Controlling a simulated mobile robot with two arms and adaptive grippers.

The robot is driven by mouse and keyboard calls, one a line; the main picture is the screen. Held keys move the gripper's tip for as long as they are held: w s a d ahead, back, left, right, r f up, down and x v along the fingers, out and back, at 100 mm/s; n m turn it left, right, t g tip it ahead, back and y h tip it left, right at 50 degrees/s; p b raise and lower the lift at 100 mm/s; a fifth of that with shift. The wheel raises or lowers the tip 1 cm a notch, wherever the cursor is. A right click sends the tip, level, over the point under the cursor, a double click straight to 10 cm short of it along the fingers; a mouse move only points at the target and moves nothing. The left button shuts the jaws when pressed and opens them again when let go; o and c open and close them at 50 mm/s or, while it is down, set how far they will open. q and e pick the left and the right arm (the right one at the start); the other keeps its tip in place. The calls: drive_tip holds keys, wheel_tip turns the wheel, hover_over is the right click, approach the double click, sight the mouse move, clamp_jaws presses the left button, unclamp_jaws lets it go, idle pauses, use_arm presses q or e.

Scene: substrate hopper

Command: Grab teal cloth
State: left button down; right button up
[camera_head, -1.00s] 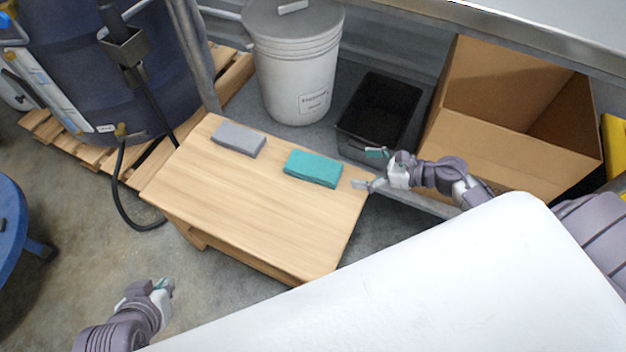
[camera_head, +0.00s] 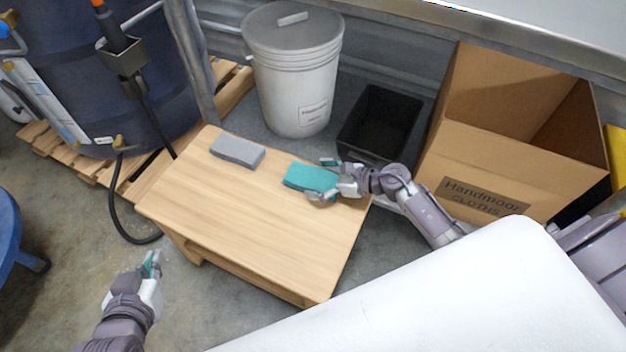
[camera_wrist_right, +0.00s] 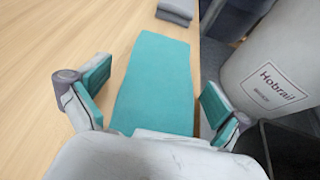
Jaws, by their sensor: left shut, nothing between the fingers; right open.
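The teal cloth (camera_head: 305,177) lies folded flat on the wooden table near its far right side. My right gripper (camera_head: 325,180) is open at the cloth's right end, with one finger on each side of it. In the right wrist view the teal cloth (camera_wrist_right: 158,85) lies between the two spread fingers of the right gripper (camera_wrist_right: 150,98); its near end is hidden by the gripper's body. My left gripper (camera_head: 152,265) is shut and empty, off the table's front left side.
A folded grey cloth (camera_head: 237,151) lies left of the teal one. Behind the table stand a white lidded bucket (camera_head: 295,85) and a black bin (camera_head: 352,140). A cardboard box (camera_head: 450,165) is at the right. The table's front half (camera_head: 250,225) is clear.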

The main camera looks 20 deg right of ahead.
drive_tip(key=shift+x, duration=0.8)
drive_tip(key=shift+d, duration=0.1)
drive_tip(key=c, duration=1.2)
drive_tip(key=shift+r, duration=0.1)
